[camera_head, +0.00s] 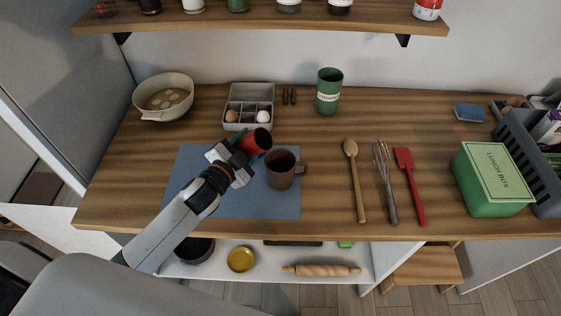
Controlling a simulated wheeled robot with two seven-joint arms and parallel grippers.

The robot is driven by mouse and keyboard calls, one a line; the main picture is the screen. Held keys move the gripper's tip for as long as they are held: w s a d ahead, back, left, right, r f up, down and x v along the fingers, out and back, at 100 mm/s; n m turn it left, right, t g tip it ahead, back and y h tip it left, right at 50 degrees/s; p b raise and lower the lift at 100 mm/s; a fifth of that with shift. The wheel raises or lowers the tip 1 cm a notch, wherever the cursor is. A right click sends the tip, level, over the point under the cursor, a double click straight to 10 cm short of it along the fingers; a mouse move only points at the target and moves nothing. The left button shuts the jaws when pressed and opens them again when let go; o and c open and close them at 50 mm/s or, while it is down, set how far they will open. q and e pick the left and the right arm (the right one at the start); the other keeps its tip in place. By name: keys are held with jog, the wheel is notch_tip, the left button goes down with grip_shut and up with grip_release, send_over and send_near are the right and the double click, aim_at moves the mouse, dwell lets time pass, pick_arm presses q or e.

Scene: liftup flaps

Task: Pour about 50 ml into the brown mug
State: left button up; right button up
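The brown mug (281,173) stands upright on the blue mat (190,185), its handle to the right and its inside dark. My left gripper (247,152) is just left of the mug, above the mat. It is shut around a red container (247,143), which is tilted with its dark open end toward the upper right. The container is near the mug's upper left side. No stream of liquid shows, and I cannot tell the level inside the mug or the container. My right gripper is not in view.
Behind are a bowl (163,98), an egg box (236,98) and a green canister (329,90). A shelf (260,20) hangs above.

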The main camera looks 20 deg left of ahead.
pick_arm(q)
jog(key=shift+a+r+m+p, duration=0.25)
jog(key=shift+r+m+p, duration=0.15)
jog(key=shift+m, duration=0.4)
jog(key=shift+r+y, duration=0.2)
jog(key=shift+y, duration=0.1)
jog(key=shift+a+r+m+p, duration=0.1)
jog(key=shift+r+m+p, duration=0.35)
jog(key=shift+m, duration=0.35)
jog(key=shift+f+m+y, duration=0.2)
jog(key=shift+m+y, duration=0.2)
jog(key=shift+m, duration=0.3)
dwell(0.7)
jog(key=shift+r, duration=0.1)
dwell(0.7)
